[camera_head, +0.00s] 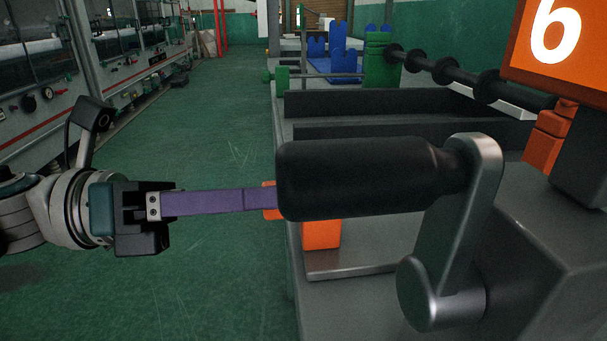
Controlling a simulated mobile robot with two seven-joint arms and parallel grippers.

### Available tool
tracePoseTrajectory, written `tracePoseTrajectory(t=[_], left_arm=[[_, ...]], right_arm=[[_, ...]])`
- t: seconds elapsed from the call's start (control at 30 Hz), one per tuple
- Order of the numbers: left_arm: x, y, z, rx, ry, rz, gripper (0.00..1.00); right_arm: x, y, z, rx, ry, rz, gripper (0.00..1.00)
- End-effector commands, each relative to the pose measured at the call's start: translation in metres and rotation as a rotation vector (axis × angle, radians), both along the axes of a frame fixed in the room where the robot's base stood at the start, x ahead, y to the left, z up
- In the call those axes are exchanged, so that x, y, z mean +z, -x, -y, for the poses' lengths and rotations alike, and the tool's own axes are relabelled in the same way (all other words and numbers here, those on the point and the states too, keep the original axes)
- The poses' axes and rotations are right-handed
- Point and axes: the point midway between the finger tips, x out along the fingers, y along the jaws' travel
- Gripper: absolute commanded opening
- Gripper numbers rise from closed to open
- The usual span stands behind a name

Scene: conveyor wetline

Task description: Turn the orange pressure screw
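My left gripper (262,200) comes in from the left, with long purple fingers seen edge-on. Its fingertips reach an orange part (270,214) that shows just above and below them. This part may be the orange pressure screw. Most of it is hidden by the fingers and by a large black crank handle (355,178) in front. I cannot tell whether the fingers are open, shut or touching the orange part. An orange block (321,234) shows below the handle. My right gripper is not in view.
The black handle sits on a grey metal crank arm (460,225) close to the camera. An orange sign with a white 6 (555,35) is at upper right. Dark rails and a black roller (440,68) lie behind. Green floor (225,110) is clear at left, beside a row of machines.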

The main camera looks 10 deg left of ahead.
Motion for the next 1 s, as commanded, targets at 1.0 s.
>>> tracePoseTrajectory(t=[1.0], left_arm=[[-0.0018,-0.0018,-0.0009,0.0,0.235,-0.728,0.0]], right_arm=[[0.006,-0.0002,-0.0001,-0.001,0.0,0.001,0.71]])
